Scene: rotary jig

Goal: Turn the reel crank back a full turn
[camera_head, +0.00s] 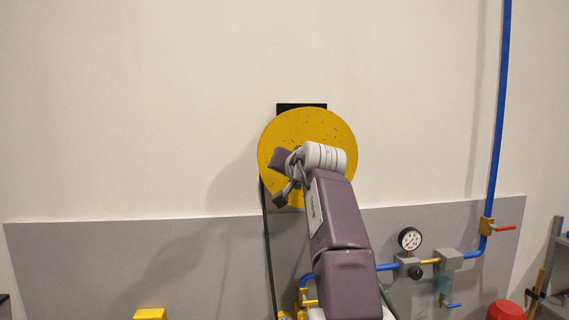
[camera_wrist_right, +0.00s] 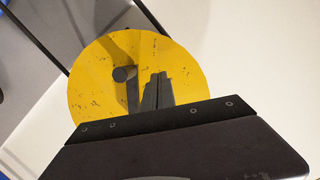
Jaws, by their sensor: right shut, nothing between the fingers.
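The round yellow reel (camera_head: 325,124) is mounted on the wall, and it fills the upper middle of the right wrist view (camera_wrist_right: 90,85). The crank shows in the right wrist view as a dark round knob (camera_wrist_right: 123,73) with a dark bar below it, against the yellow face. My right gripper (camera_wrist_right: 160,80) is shut and empty, its fingertips in front of the reel, just right of the knob. Whether they touch the crank I cannot tell. In the head view my right arm covers the reel's lower middle and hides most of the crank. My left gripper is in neither view.
A dark hose (camera_head: 268,250) hangs from the reel's left side. At lower right are blue pipes (camera_head: 497,130), a pressure gauge (camera_head: 410,239) and a red valve handle (camera_head: 504,228). A red round object (camera_head: 505,310) sits at the bottom right. The wall left of the reel is clear.

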